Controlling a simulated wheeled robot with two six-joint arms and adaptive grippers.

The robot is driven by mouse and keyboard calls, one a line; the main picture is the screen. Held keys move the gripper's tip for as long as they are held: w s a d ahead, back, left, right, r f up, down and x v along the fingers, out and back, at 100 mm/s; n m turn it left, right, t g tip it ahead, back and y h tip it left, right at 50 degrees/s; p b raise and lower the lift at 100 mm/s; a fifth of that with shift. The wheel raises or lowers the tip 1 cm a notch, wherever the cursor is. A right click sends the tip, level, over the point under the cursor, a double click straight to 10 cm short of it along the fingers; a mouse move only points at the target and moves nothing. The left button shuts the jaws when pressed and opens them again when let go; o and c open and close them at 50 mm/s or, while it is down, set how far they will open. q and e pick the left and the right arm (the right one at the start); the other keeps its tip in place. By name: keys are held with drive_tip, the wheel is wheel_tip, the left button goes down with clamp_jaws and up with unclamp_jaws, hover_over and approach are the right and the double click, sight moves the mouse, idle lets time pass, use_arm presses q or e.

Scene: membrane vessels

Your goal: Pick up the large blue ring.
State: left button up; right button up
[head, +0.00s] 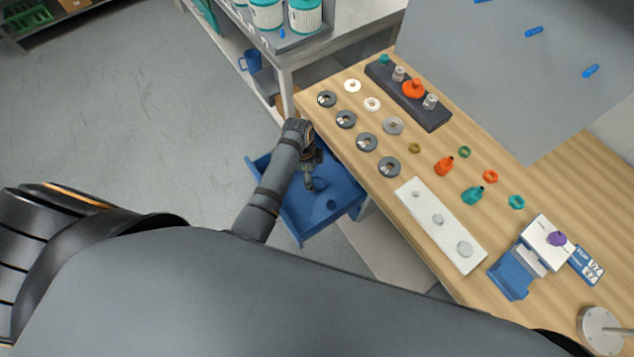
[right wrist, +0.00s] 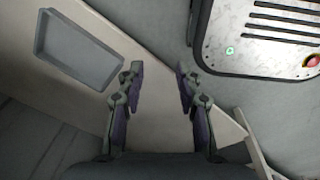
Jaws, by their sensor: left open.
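A round blue thing (head: 320,184), likely the large blue ring, lies in the open blue drawer (head: 292,222). Its shape is hard to make out against the blue drawer. A smaller blue piece (head: 331,204) lies nearer the drawer's front right. My left gripper (head: 309,186) points down over the drawer, just left of the round blue thing, and is open. I cannot tell whether it touches the ring. My right gripper (right wrist: 158,72) shows only in the right wrist view, with its fingers apart and nothing between them.
The wooden table (head: 390,184) right of the drawer bears several dark grey discs (head: 367,142), a white strip (head: 440,224), a dark rack (head: 410,95) and orange and teal parts. A grey bench (head: 335,40) stands behind. The floor on the left is clear.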

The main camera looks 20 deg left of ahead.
sight(317, 184)
use_arm(q)
drive_tip(key=shift+w+f, duration=0.15)
drive_tip(key=shift+f, duration=0.2)
drive_tip(key=f, duration=0.4)
drive_tip(key=shift+w+d, duration=0.1)
drive_tip(key=shift+d, duration=0.25)
drive_tip(key=shift+w+f, duration=0.1)
drive_tip(key=shift+f, duration=0.3)
use_arm(e)
drive_tip(key=shift+w+d, duration=0.25)
drive_tip(key=shift+w, duration=0.55)
use_arm(q)
drive_tip(key=shift+c, duration=0.2)
drive_tip(key=c, duration=0.8)
use_arm(e)
drive_tip(key=shift+s+a+f, duration=0.1)
drive_tip(key=shift+s+a, duration=0.05)
drive_tip(key=shift+a, duration=0.1)
